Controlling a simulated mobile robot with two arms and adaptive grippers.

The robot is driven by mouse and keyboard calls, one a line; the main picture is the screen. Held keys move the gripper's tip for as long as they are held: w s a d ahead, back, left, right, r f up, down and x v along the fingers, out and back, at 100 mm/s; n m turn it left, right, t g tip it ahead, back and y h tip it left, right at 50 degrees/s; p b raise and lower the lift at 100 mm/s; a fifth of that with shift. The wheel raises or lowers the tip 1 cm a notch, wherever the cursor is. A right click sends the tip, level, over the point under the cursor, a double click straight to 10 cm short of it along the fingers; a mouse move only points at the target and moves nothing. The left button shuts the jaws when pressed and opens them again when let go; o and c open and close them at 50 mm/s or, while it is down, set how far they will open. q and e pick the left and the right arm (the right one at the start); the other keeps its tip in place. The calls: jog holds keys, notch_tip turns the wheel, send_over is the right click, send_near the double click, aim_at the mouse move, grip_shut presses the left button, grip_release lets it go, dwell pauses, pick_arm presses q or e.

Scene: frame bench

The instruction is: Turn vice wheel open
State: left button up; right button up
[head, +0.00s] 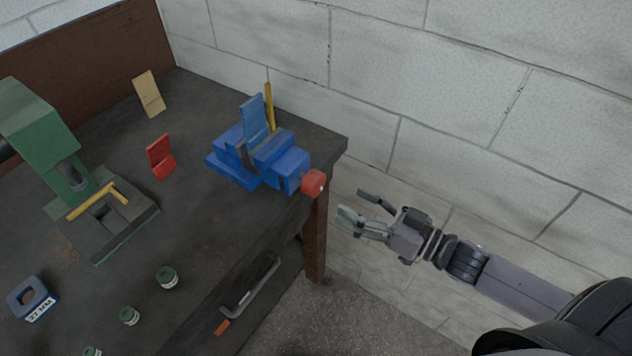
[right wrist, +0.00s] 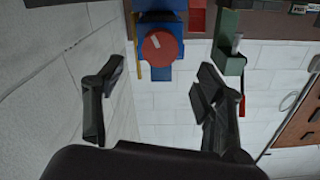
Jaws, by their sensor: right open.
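The blue vice (head: 268,155) is fixed near the right end of the dark bench. Its red wheel (head: 313,182) faces right, out past the bench edge. A blue plate (head: 254,119) stands upright at the jaws, with a yellow bar (head: 269,102) behind it. My right gripper (head: 354,205) is open and empty, to the right of the wheel and apart from it. In the right wrist view the round red wheel (right wrist: 160,49), with a pale mark on it, lies ahead, between and beyond the open fingers (right wrist: 155,100). My left gripper is not in view.
The bench (head: 215,215) holds a green drill press (head: 39,130), a red bracket (head: 161,157), a wooden block (head: 149,94), a blue block (head: 34,298) and several small green cans (head: 167,278). A white block wall (head: 440,110) stands behind.

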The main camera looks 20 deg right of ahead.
aim_at(319, 186)
jog(key=p+x, duration=0.1)
jog(key=x, duration=0.9)
jog(key=shift+c, duration=0.5)
jog(key=c, duration=1.1)
